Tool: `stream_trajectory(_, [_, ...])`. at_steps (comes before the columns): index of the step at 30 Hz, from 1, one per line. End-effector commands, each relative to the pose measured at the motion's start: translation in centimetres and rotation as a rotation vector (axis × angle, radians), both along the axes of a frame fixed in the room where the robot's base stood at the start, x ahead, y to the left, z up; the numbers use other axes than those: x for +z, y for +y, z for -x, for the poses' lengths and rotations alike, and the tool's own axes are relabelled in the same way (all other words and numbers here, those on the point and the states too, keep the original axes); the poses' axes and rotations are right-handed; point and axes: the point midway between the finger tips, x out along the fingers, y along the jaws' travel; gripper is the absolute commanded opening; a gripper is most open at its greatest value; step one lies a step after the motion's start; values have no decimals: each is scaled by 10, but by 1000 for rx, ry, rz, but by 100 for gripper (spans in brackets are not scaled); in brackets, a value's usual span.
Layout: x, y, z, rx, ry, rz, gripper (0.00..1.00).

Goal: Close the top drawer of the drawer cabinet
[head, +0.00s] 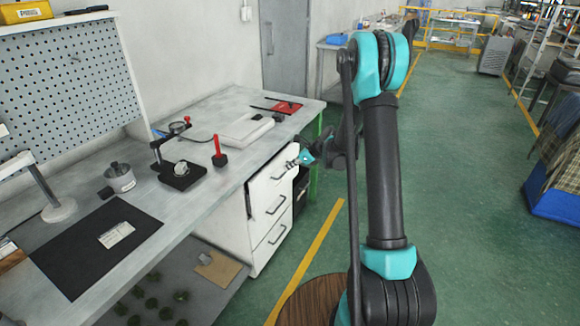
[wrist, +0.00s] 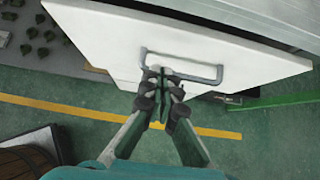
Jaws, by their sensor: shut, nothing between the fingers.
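The white drawer cabinet (head: 262,238) stands under the workbench, with several drawer fronts facing right. Its top drawer (head: 268,187) seems to stick out a little past the fronts below; how far is hard to tell. In the wrist view the white drawer front (wrist: 112,45) fills the upper middle, with a grey bar handle (wrist: 184,80). My gripper (head: 299,161) is at the upper part of this front. In the wrist view my gripper (wrist: 162,78) is shut and empty, its fingertips overlapping the handle in the picture. Whether they touch it is unclear.
The workbench (head: 225,105) overhangs the cabinet and holds a dial gauge stand (head: 172,150), a red-handled tool (head: 218,150) and a black mat (head: 85,245). A green bench leg (head: 314,165) is beyond the cabinet.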

Motion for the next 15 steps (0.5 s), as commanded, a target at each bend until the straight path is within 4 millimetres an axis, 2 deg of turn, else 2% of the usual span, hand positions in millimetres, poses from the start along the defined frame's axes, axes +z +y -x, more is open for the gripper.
stream_trajectory(6, [-28, 24, -14, 1, 1, 2, 0])
stream_trajectory(15, [-47, 40, -24, 0, 1, 2, 0])
